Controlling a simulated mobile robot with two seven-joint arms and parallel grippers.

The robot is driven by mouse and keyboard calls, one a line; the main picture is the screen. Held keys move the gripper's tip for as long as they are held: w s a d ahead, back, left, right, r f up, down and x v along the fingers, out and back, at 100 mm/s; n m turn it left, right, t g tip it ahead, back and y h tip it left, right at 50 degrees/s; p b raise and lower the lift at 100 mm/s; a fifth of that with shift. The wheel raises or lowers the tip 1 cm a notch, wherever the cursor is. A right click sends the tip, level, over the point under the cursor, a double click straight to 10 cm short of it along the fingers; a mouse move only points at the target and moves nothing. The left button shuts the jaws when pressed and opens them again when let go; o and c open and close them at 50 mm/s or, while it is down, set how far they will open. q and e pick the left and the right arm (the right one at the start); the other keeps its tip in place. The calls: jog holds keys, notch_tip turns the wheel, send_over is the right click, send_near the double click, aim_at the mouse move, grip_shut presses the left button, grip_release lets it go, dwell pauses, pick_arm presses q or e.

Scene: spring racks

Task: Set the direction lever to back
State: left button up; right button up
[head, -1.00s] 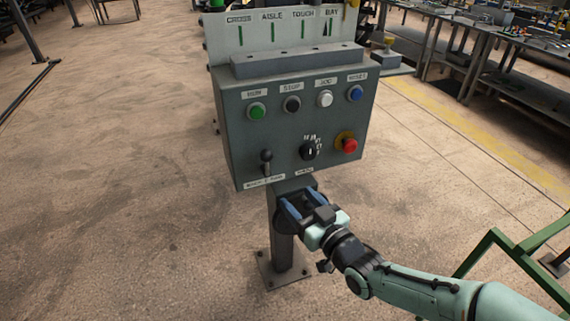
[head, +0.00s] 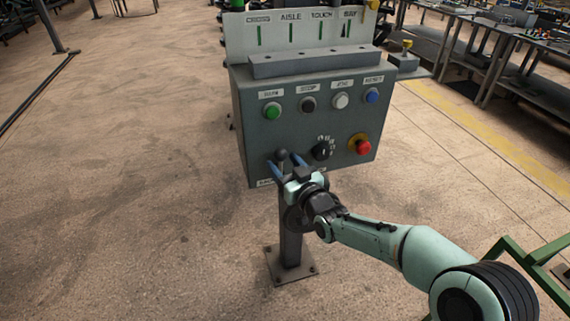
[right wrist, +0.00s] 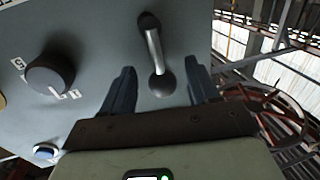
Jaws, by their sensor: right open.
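The direction lever (head: 282,155) is a short metal stick with a dark ball knob at the lower left of the grey control box (head: 350,100). In the right wrist view the lever (right wrist: 155,52) has its knob between the two blue fingers, with a gap on each side. My right gripper (head: 286,165) is open, its fingers at the box's lower left around the lever. It also shows in the right wrist view (right wrist: 160,92). The label below the lever is mostly hidden by the gripper. My left gripper is not in view.
Beside the lever are a black rotary knob (head: 322,150) and a red stop button (head: 360,145) on a yellow ring. Green, black, white and blue buttons line the row above. The box stands on a post (head: 290,235). Floor is clear on the left.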

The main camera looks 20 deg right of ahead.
grip_shut()
